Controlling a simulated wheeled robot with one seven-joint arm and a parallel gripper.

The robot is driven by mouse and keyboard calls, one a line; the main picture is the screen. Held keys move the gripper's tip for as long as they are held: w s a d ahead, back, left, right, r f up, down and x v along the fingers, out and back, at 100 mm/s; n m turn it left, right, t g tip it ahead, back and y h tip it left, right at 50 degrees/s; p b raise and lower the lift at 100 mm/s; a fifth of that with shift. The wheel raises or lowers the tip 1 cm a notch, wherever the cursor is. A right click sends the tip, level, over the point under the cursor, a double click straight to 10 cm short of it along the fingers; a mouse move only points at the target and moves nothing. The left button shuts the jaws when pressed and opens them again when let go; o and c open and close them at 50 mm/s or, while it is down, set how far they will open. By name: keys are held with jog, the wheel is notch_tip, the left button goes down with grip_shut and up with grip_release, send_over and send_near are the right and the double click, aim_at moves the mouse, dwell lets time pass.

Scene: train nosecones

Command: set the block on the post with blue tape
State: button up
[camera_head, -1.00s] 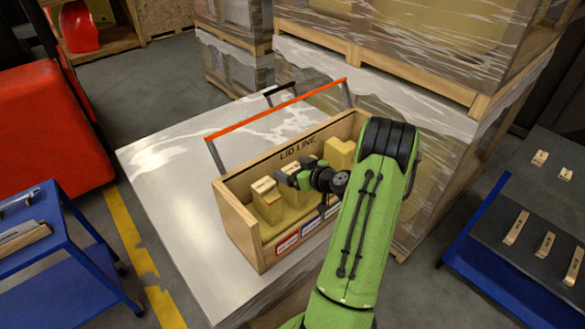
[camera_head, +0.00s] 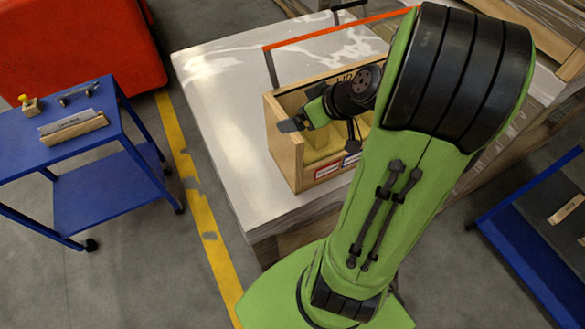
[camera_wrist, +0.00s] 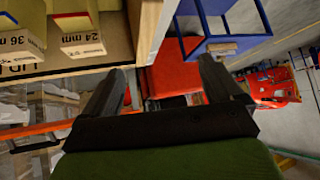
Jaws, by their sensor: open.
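A wooden box (camera_head: 284,152) stands on the pale pallet top in the head view, mostly covered by my arm. The wrist view shows part of it at upper left, with posts labelled 36 mm (camera_wrist: 20,42) and 24 mm (camera_wrist: 84,42). In the head view my gripper (camera_head: 292,125) is over the box's left end. A small wooden piece with a yellow knob (camera_head: 30,106) sits on the left cart; I cannot tell whether it is the block.
The blue cart (camera_head: 92,152) at left also holds a wooden card holder (camera_head: 74,129) and a metal tool (camera_head: 78,94). An orange rail (camera_head: 335,30) stands behind the box. Another blue cart (camera_head: 518,228) is at right. Floor is clear between the left cart and pallet.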

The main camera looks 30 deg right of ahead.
jog(key=s+a+r+g+h, duration=0.1)
jog(key=s+a+r, duration=0.15)
jog(key=a, duration=0.25)
jog(key=s+a+r+g, duration=0.1)
jog(key=s+a, duration=0.2)
jog(key=a, duration=0.3)
jog(key=s+a+r+m+h, duration=0.1)
jog(key=s+a+r+m, duration=0.1)
jog(key=s, duration=0.8)
jog(key=shift+s+a+r+g+h, duration=0.15)
jog(key=shift+a+r+g+h, duration=0.25)
jog(key=shift+r, duration=0.3)
